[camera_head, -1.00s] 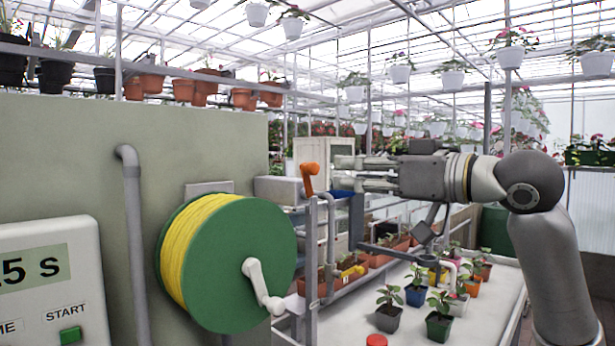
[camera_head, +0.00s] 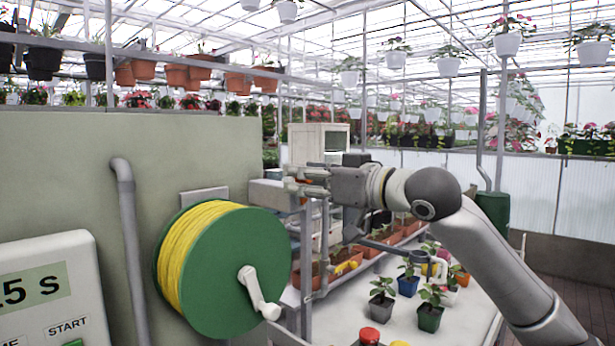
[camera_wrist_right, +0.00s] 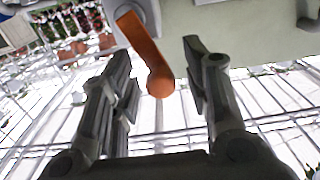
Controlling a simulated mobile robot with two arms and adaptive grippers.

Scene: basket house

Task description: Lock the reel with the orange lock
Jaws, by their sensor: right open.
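The reel (camera_head: 212,290) is a green disc wound with yellow line, with a white crank (camera_head: 258,293) on its face. It is mounted at the grey-green wall. The orange lock (camera_wrist_right: 146,52) is a lever with a rounded end in the right wrist view. It lies between the open fingers of my right gripper (camera_wrist_right: 158,75), with gaps on both sides. In the head view my right gripper (camera_head: 290,180) is above and right of the reel, and its fingers hide most of the lock. My left gripper is not in view.
A white table (camera_head: 385,325) with several potted seedlings stands to the right, below my right arm. A grey pipe (camera_head: 128,240) runs down the wall left of the reel. A timer panel (camera_head: 45,290) is at the lower left.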

